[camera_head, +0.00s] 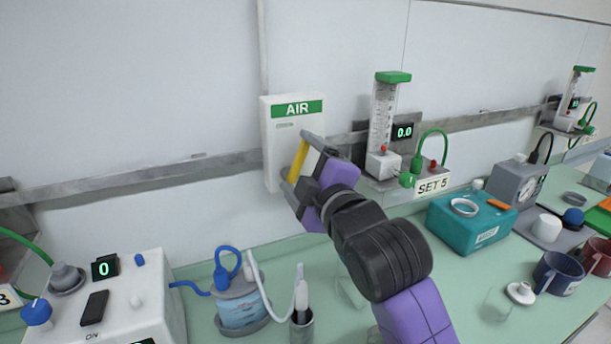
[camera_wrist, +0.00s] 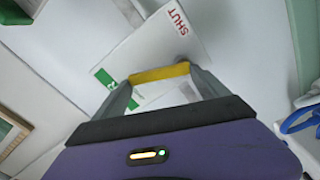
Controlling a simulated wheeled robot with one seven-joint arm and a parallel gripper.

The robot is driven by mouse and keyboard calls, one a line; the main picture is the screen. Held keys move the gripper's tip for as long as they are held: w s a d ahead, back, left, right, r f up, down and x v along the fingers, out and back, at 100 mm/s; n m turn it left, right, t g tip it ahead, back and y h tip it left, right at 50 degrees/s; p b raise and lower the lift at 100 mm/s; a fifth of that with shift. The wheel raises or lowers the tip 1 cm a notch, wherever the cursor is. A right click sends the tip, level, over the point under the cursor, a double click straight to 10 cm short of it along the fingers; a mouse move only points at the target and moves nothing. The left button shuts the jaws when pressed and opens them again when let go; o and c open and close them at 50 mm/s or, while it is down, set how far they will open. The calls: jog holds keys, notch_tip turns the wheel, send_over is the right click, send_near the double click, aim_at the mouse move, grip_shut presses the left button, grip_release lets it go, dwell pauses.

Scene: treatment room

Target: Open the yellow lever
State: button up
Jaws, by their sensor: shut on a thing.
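The yellow lever (camera_head: 299,160) is on the white AIR box (camera_head: 280,112) on the wall, where it slants steeply in the head view. My gripper (camera_head: 300,160) is shut on the lever, with a grey finger at each end of it. In the wrist view the yellow lever (camera_wrist: 160,73) spans between the two fingertips (camera_wrist: 160,76). Behind it the box face shows the red word SHUT (camera_wrist: 176,23) and part of a green label. My gripper hides the lower right of the box in the head view.
A flowmeter (camera_head: 383,130) with a green top stands right of the box, on a grey wall rail (camera_head: 150,175). Below are a humidifier jar (camera_head: 240,305), a white device (camera_head: 130,300) and a teal box (camera_head: 470,225) on the green counter. The wall left of the box is clear above the rail.

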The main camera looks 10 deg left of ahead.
jog(key=shift+s+a+n+b, duration=0.2)
jog(key=shift+n+b, duration=0.1)
jog(key=shift+n, duration=0.45)
jog(key=shift+s+a+n+b, duration=0.1)
jog(key=shift+a+n+b, duration=0.2)
jog(key=shift+n, duration=0.5)
jog(key=shift+s+a+n+b, duration=0.15)
jog(key=shift+n+b, duration=0.2)
jog(key=shift+n, duration=0.4)
jog(key=shift+a, duration=0.1)
jog(key=o, duration=1.9)
jog(key=shift+o, duration=0.2)
jog(key=b+v, duration=0.1)
jog(key=v, duration=0.6)
jog(key=shift+s+d, duration=0.25)
jog(key=shift+s, duration=0.1)
jog(key=shift+f, duration=0.1)
